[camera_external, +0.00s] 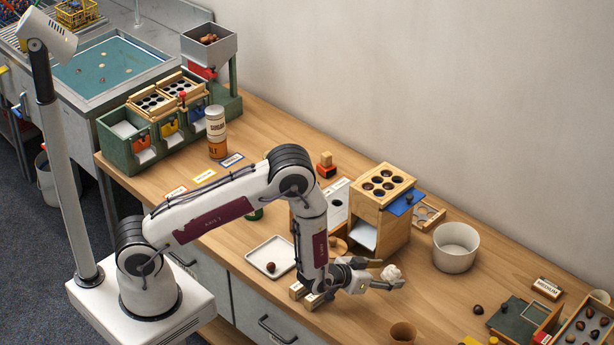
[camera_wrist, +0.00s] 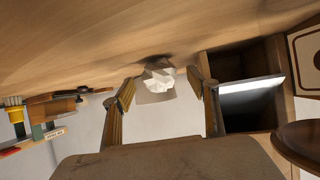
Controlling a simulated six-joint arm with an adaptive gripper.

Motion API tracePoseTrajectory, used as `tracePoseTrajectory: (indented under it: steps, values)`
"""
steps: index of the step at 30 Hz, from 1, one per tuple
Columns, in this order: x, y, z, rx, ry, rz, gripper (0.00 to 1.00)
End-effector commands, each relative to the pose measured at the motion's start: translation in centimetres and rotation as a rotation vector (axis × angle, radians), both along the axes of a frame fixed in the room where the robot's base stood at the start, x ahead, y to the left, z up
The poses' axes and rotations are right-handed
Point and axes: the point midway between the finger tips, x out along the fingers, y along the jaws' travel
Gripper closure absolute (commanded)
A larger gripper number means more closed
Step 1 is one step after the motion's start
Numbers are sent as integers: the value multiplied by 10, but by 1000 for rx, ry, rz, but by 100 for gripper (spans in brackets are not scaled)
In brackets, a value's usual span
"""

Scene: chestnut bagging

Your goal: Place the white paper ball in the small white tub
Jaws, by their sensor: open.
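The crumpled white paper ball (camera_external: 391,273) is right of the wooden sorting box, at the tips of my gripper (camera_external: 381,275). In the wrist view the ball (camera_wrist: 158,80) lies between and a little beyond the two fingertips (camera_wrist: 160,88), with bare gaps on both sides. It appears to rest on the table, with a dark shadow against the wood. My gripper is open and low, reaching sideways. The small white tub (camera_external: 456,247) stands upright behind and right of the ball.
The wooden box with round holes (camera_external: 384,185) stands behind my gripper. A white tray (camera_external: 271,257) with a chestnut is to the left. Table between ball and tub is clear.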

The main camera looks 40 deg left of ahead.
Motion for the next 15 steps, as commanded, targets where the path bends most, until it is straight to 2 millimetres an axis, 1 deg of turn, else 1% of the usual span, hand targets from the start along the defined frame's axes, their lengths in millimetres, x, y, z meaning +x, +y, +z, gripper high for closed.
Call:
tracePoseTrajectory:
  steps: [1, 7, 15]
  values:
    - [4, -1, -4, 0, 0, 0, 41]
    - [17, -4, -11, 0, 0, 0, 41]
    - [22, -5, -13, 0, 0, 0, 41]
